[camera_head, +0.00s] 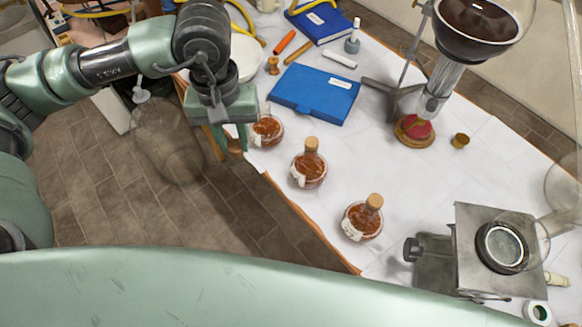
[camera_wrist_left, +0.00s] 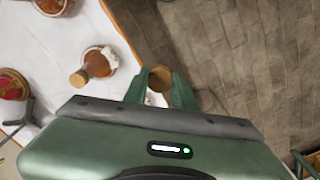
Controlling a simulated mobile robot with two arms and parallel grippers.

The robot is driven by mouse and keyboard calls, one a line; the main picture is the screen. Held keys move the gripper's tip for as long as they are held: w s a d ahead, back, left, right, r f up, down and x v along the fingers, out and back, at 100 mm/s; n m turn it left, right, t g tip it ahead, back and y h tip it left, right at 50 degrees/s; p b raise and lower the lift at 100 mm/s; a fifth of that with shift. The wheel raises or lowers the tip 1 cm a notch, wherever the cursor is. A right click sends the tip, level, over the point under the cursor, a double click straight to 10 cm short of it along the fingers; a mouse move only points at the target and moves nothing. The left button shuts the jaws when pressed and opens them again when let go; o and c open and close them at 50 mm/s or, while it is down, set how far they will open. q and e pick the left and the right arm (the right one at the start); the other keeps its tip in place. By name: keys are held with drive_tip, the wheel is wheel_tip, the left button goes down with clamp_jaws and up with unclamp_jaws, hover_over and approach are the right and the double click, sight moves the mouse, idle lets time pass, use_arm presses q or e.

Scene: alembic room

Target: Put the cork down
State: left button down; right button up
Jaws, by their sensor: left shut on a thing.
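My left gripper (camera_head: 234,146) points down at the table's left edge and is shut on a tan cork (camera_head: 235,148). In the left wrist view, the cork (camera_wrist_left: 157,98) shows between the fingers (camera_wrist_left: 158,88), with floor behind it. An uncorked round flask of red-brown powder (camera_head: 266,130) stands just right of the gripper, partly hidden by it. Two similar flasks, one in the middle (camera_head: 308,168) and one nearer (camera_head: 362,220), have corks in their necks. My right gripper is not in view.
The white-covered table (camera_head: 400,170) has free room right of the flasks. A blue book (camera_head: 314,95) lies behind them. A metal stand (camera_head: 398,92) holds a glass bulb of dark liquid. A metal apparatus (camera_head: 470,250) stands at the near right. Tiled floor (camera_head: 95,185) lies left.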

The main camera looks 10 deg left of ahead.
use_arm(q)
drive_tip(key=shift+w+d+f+n, duration=0.1)
drive_tip(key=shift+w+d+n, duration=0.2)
drive_tip(key=shift+w+n, duration=0.25)
drive_tip(key=w+d+f+n+b, duration=0.15)
drive_tip(key=w+n, duration=0.35)
drive_tip(key=n, duration=0.8)
drive_tip(key=w+d+f+n+b, duration=0.15)
drive_tip(key=w+n, duration=0.45)
drive_tip(key=n, duration=0.7)
drive_tip(key=shift+n, duration=0.65)
wheel_tip(320, 180, down, 21)
drive_tip(key=b, duration=0.5)
drive_tip(key=shift+s+r, duration=0.15)
